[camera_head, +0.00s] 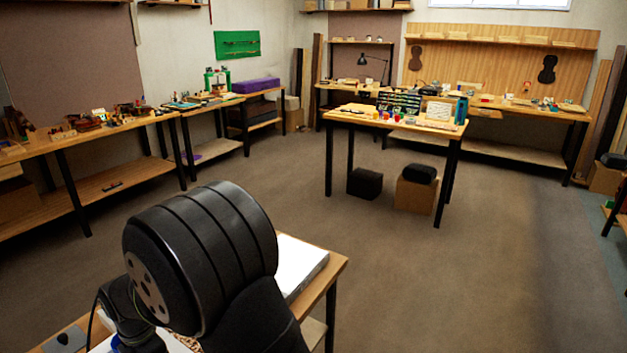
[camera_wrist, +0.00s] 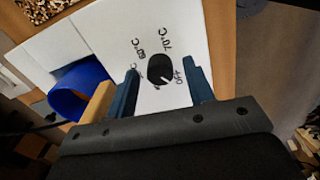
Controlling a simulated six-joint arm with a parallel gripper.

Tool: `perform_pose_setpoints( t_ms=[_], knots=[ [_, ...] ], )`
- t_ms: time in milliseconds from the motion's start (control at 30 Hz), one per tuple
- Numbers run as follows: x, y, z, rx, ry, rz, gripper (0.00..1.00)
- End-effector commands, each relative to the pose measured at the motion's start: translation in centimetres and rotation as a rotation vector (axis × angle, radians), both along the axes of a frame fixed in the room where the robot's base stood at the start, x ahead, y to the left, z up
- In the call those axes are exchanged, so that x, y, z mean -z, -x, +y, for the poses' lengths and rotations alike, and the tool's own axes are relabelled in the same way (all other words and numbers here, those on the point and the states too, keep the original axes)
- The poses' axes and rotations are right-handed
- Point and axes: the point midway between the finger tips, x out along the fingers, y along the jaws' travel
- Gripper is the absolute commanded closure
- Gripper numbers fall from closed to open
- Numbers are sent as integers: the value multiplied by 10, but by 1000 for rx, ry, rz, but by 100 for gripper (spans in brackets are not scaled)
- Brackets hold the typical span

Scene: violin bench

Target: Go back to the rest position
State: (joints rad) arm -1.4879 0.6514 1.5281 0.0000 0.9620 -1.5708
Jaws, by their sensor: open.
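My gripper (camera_wrist: 162,82) is open, with its two blue-grey fingers apart and nothing held between them. In the wrist view a black round knob (camera_wrist: 160,68) on a white box top (camera_wrist: 110,35) shows between and beyond the fingers. Marks around the knob include 70°C and OFF; the knob's exact setting is too small to be sure of. I cannot tell how far the fingertips are from the knob. In the head view my black arm fills the lower left and hides the gripper and the knob; part of the white box (camera_head: 300,268) shows behind the arm.
A blue cylinder (camera_wrist: 78,92) and a pale wooden piece (camera_wrist: 100,100) lie left of the fingers. The box is on a wooden bench (camera_head: 328,272). A table with small items (camera_head: 447,131) stands farther off, and workbenches line the walls. The floor (camera_head: 400,290) between is open.

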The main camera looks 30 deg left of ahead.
Motion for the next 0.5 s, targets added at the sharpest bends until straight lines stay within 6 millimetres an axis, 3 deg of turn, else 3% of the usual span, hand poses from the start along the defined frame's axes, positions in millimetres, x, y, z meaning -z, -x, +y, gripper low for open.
perform_pose_setpoints(
  t_ms=[500],
  knots=[
    [0, 0, 0, 422, 0, 0, 52]
  ],
)
